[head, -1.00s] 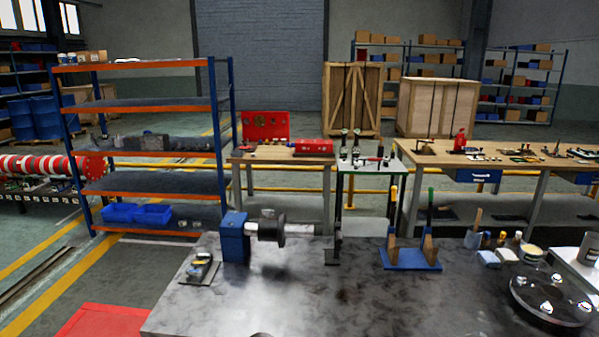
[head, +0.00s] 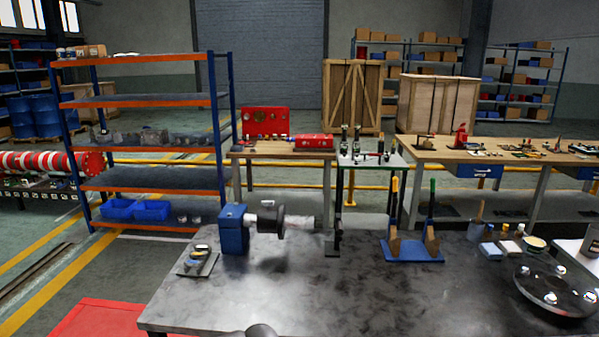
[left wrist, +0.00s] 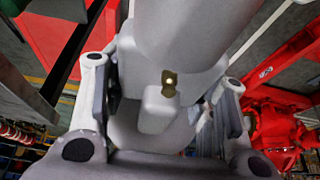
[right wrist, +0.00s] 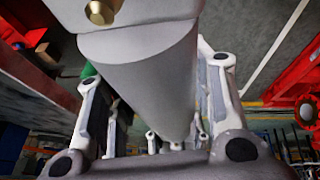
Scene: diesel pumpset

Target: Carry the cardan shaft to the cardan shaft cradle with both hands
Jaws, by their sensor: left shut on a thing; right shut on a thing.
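The cardan shaft is a thick pale grey tube with brass fittings. It fills the middle of the left wrist view (left wrist: 185,30) and the right wrist view (right wrist: 145,75). My left gripper (left wrist: 165,100) is shut on it, with a finger on each side. My right gripper (right wrist: 157,85) is also shut around it. A blue base with two upright wooden blocks, seemingly the cardan shaft cradle (head: 413,254), stands on the dark table in the head view, with nothing resting in it. A small grey rounded part shows at the head view's bottom edge; I cannot tell what it is.
The dark metal table (head: 330,290) has a clear middle. A blue stand with a shaft and disc (head: 233,230) is at its left. A black upright (head: 337,232) stands left of the blue base. Small pots and a round metal flange (head: 556,284) are at the right.

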